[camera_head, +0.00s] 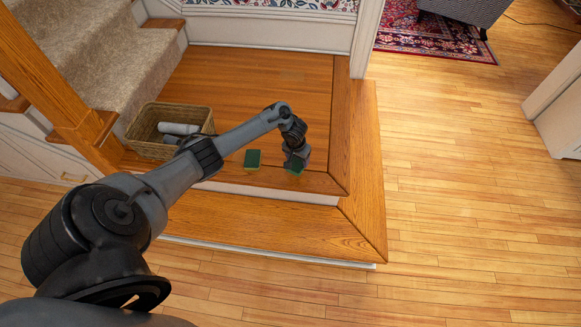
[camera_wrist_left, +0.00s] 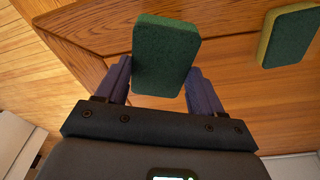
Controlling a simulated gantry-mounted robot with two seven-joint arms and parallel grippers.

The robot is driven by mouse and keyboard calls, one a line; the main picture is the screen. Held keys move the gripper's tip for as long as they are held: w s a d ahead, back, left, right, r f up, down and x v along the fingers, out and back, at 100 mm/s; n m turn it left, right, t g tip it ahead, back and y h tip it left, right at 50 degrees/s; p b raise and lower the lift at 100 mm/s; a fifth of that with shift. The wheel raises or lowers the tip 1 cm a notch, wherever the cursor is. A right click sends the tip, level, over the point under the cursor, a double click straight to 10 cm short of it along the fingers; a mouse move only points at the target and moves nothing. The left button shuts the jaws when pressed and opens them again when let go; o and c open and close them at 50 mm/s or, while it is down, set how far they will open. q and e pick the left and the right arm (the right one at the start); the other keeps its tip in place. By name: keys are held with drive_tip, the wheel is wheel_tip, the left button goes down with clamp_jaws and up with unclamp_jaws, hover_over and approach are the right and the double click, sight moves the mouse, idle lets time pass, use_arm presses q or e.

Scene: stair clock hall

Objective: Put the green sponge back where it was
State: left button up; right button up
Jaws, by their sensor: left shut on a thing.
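A green sponge (camera_head: 294,166) is between the fingers of my left gripper (camera_head: 295,163), over the wooden landing. In the left wrist view the sponge (camera_wrist_left: 166,55) stands out between the two fingers of my left gripper (camera_wrist_left: 160,82), which is shut on it. A second green sponge (camera_head: 252,159), with a yellowish side, sits on the landing to the left of the gripper. It also shows at the upper right of the left wrist view (camera_wrist_left: 289,36). I cannot tell whether the held sponge touches the wood. My right gripper is not in view.
A wicker basket (camera_head: 141,150) with a pale rolled item (camera_head: 179,128) stands on the landing (camera_head: 270,80) at the left, beside the carpeted stairs (camera_head: 90,45). A lower wooden step (camera_head: 275,230) edges the landing. Open floor (camera_head: 470,170) lies to the right.

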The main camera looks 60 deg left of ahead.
use_arm(q)
drive_tip(key=a+f, duration=0.1)
drive_tip(key=a+f+b, duration=0.1)
drive_tip(key=shift+s+a+f+b, duration=0.1)
drive_tip(key=shift+s+a+b, duration=0.2)
drive_tip(key=shift+s+a, duration=0.1)
drive_tip(key=shift+s+a+f+b, duration=0.2)
drive_tip(key=shift+a+b, duration=0.15)
drive_tip(key=shift+a, duration=0.2)
wheel_tip(320, 180, down, 4)
drive_tip(key=b, duration=0.3)
drive_tip(key=shift+b, duration=0.3)
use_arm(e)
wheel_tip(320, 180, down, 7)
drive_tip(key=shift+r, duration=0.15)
use_arm(q)
drive_tip(key=o, duration=0.9)
drive_tip(key=shift+o, duration=0.2)
